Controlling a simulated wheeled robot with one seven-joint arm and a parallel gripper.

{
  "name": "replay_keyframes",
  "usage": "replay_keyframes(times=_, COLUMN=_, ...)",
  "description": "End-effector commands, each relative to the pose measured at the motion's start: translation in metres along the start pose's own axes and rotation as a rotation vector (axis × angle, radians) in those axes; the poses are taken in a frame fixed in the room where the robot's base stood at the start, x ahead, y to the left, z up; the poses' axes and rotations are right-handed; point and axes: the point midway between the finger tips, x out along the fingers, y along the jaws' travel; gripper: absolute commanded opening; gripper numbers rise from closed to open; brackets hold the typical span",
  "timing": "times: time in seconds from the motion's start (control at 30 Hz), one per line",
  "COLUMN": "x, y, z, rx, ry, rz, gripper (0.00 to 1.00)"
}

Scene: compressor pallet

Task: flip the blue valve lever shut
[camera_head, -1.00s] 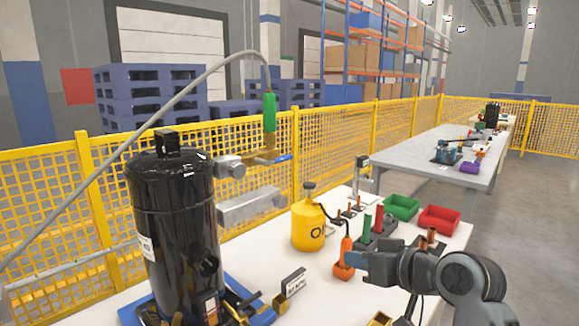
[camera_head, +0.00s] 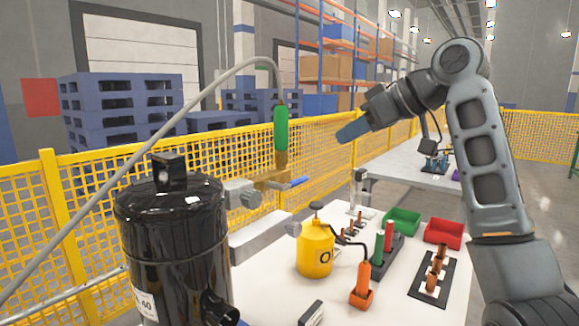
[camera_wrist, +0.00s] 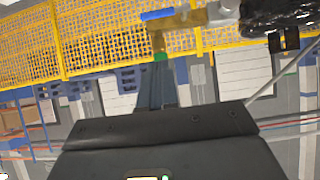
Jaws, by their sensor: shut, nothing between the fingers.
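The blue valve lever (camera_head: 299,182) sticks out to the right from a brass valve (camera_head: 272,180) beside the black compressor (camera_head: 172,240). A green fitting (camera_head: 281,128) with a grey hose stands upright on top of the valve. My gripper (camera_head: 340,137) is shut and empty, raised to the right of and above the lever, apart from it. In the wrist view the blue lever (camera_wrist: 158,14) shows near the top, with the brass valve (camera_wrist: 185,18) to its right and the gripper fingers (camera_wrist: 156,92) below, pointing toward it.
A yellow bottle (camera_head: 315,249), an orange torch-like tool (camera_head: 362,285), a green bin (camera_head: 402,221) and a red bin (camera_head: 443,231) stand on the white table. A yellow mesh fence (camera_head: 80,200) runs behind. The grey hose (camera_head: 130,165) arches over the compressor.

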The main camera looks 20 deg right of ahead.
Motion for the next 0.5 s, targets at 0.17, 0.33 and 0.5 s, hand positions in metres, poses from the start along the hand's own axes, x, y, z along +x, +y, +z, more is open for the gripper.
replay_keyframes(times=0.17, x=-0.0029, y=0.0006, z=-0.0024, rx=-0.006, ry=-0.004, rz=-0.001, gripper=0.00)
replay_keyframes(times=0.33, x=-0.0026, y=0.0004, z=-0.0023, rx=-0.005, ry=-0.004, rz=-0.001, gripper=0.00)
replay_keyframes(times=0.5, x=0.0026, y=-0.0002, z=-0.0024, rx=-0.005, ry=-0.005, rz=-0.002, gripper=0.00)
